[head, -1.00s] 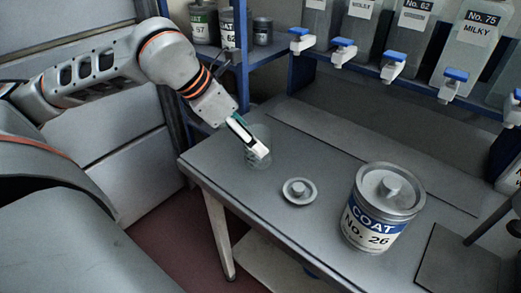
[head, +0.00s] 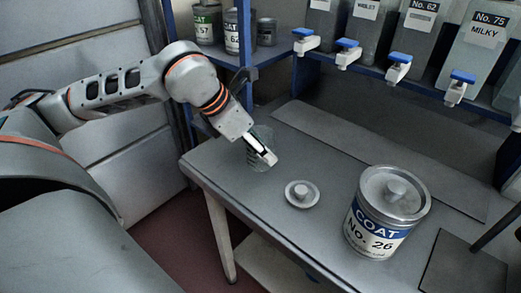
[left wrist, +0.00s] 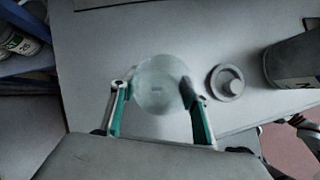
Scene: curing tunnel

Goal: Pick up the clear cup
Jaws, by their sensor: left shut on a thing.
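The clear cup (head: 254,160) stands out faintly near the left end of the grey table, and in the left wrist view it is a pale round shape (left wrist: 158,82). My left gripper (head: 266,156) reaches down to it from the left. In the left wrist view its two fingers (left wrist: 154,88) are on opposite sides of the cup, shut on it. I cannot tell whether the cup's base touches the table.
A small round lid with a knob (head: 302,194) lies right of the cup. A large "COAT No. 26" can (head: 376,238) stands further right on the table (head: 225,180). A shelf with tapped containers (head: 470,50) overhangs the back; a blue post (head: 244,60) is close behind my arm.

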